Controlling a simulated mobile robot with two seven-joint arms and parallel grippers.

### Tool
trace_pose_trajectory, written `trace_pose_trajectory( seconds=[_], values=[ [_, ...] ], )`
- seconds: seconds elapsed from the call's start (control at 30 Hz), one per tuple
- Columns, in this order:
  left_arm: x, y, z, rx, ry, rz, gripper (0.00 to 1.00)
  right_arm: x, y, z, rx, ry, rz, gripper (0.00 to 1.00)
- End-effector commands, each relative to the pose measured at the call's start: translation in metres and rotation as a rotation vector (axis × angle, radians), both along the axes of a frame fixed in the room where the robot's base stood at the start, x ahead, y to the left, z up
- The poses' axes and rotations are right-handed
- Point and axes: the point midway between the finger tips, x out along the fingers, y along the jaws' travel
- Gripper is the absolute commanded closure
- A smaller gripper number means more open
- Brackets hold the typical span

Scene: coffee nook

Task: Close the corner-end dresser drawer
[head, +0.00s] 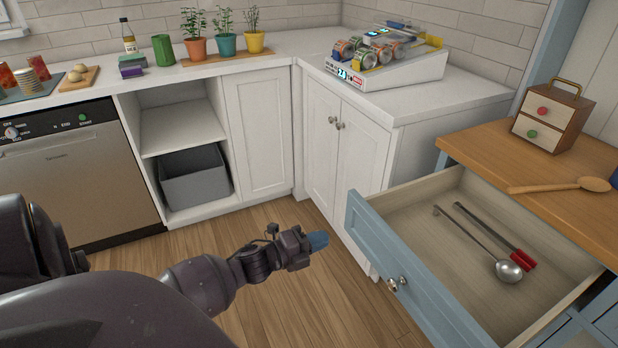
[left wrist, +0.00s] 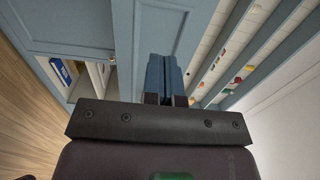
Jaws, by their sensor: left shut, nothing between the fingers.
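The corner-end dresser drawer (head: 420,277) is blue-fronted and stands pulled out at the right of the head view. A metal ladle (head: 508,270) and a red-handled utensil (head: 521,258) lie in it. Its front has a round metal knob (head: 393,285). My left gripper (head: 318,241) is shut and empty, in the air left of the drawer front and apart from it. In the left wrist view its blue fingers (left wrist: 164,78) are together, with blue panels beyond them. My right gripper is not in view.
The wooden dresser top (head: 470,145) holds a small two-drawer box (head: 551,117) and a wooden spoon (head: 560,186). White cabinets (head: 345,145) stand behind the drawer, with a dishwasher (head: 75,170) at left. The wood floor between is clear.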

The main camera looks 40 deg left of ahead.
Motion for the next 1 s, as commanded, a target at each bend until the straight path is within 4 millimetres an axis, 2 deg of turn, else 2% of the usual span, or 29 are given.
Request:
trace_pose_trajectory(
  seconds=[0.3,0.5,0.7,1.0],
  values=[
    [0.050,-0.019,-0.002,-0.002,0.002,-0.001,1.00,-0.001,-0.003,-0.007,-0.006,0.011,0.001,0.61],
    [0.070,-0.026,-0.001,-0.002,0.002,0.000,1.00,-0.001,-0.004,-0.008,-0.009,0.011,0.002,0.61],
    [0.077,-0.028,-0.001,-0.002,0.002,0.000,1.00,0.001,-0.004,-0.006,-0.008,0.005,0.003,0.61],
    [0.077,-0.028,0.000,-0.002,0.002,0.000,1.00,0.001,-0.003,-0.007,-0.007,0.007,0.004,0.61]
  ],
)
